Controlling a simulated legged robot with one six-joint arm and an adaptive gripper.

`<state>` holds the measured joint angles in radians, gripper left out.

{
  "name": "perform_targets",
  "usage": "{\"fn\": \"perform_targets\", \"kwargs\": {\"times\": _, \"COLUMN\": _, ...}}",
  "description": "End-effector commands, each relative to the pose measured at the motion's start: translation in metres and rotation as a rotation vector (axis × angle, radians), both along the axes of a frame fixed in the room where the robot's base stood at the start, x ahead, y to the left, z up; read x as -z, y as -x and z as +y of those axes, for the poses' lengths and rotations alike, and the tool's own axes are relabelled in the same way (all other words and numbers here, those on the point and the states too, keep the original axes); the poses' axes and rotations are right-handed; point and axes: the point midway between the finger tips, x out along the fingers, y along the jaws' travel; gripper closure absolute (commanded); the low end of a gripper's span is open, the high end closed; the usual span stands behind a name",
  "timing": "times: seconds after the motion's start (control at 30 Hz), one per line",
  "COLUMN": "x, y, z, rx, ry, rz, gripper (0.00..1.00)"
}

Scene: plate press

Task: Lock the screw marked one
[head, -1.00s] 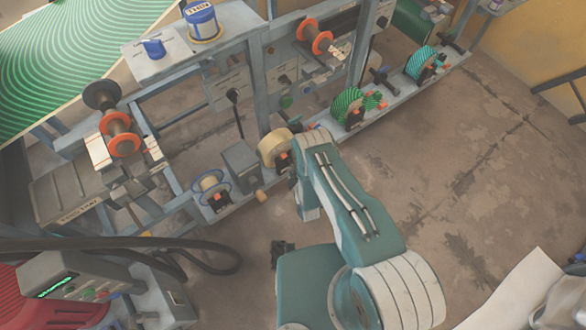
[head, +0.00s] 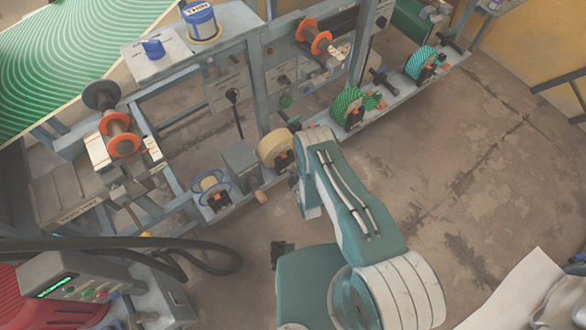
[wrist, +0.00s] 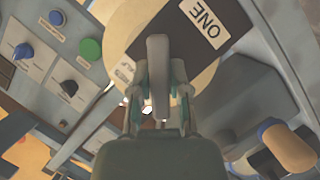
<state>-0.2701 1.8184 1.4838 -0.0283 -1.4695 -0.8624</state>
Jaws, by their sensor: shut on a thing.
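The label ONE (wrist: 203,22) is on a dark plate in front of a cream roll in the wrist view. My gripper (wrist: 158,84) is in front of this plate, with its two teal fingers closed on the sides of a grey upright bar (wrist: 158,62), which looks like the screw's handle. The bar stands roughly straight up in the wrist view, and its lower end is between the fingers. In the head view the cream roll (head: 273,146) is just left of my arm's end, which hides my gripper and the screw.
A round wooden knob (wrist: 287,148) sticks out at the lower right of the wrist view. A panel with dark knobs and a green button (wrist: 90,49) is at upper left. A green striped roll (head: 347,107) stands farther along the rail. The floor to the right is open.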

Motion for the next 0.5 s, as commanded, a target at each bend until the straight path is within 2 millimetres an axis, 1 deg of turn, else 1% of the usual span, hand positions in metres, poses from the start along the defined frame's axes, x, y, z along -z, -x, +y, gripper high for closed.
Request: {"fn": "perform_targets", "kwargs": {"times": 0.5, "x": 0.0014, "y": 0.0015, "z": -0.0007, "rx": -0.001, "ry": -0.373, "rz": 0.263, "gripper": 1.0}}
